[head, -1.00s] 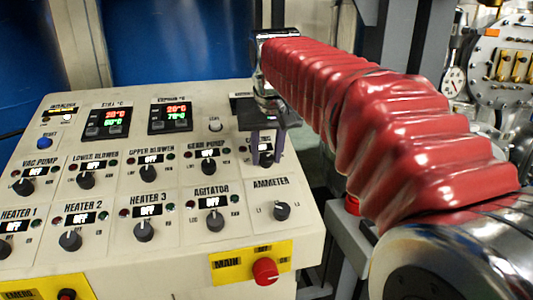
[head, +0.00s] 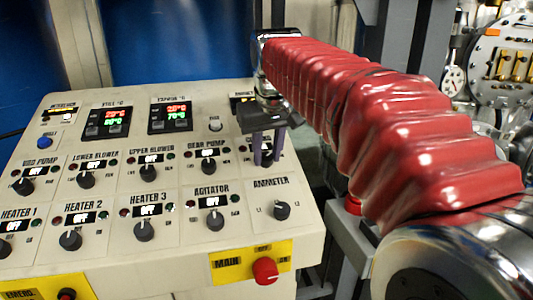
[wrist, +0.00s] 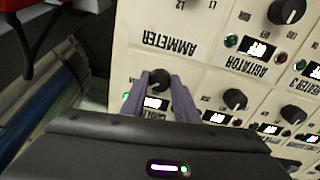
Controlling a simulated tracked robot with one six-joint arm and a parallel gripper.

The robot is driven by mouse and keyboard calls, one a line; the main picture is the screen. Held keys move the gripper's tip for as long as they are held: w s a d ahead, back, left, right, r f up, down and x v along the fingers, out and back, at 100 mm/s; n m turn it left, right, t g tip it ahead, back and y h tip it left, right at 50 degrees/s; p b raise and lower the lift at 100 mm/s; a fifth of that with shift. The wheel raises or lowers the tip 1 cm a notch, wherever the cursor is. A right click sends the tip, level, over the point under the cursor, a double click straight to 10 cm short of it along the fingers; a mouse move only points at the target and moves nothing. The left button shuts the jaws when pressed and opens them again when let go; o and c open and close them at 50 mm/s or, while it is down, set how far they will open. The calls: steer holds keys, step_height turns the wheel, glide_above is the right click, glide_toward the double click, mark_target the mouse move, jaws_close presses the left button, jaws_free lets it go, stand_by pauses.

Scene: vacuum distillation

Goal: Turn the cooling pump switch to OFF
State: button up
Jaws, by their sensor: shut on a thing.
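The control panel's far-right knob in the pump row sits between the purple fingers of my gripper (head: 267,160). Its label is mostly covered, so I cannot read it as cooling pump. In the wrist view the dark round knob (wrist: 160,77) shows between the tips of my gripper (wrist: 160,84), which is shut on it. The panel appears upside down there. A lit display beside this knob is partly covered by the fingers, and its text is unclear. The knob's pointer direction cannot be made out.
The gear pump knob (head: 209,168) is just left of my gripper. The ammeter knob (head: 281,210) is below it, and the agitator knob (head: 215,220) is lower left. A red main knob (head: 265,271) is on a yellow plate at the panel's front. Metal equipment stands at right.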

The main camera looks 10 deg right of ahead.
steer(key=n, duration=0.9)
steer(key=shift+n, duration=0.4)
steer(key=o, duration=1.1)
steer(key=shift+c, duration=0.2)
steer(key=v, duration=1.3)
steer(key=shift+s+d+r, duration=0.15)
steer(key=shift+s+r, duration=0.1)
steer(key=shift+s, duration=0.05)
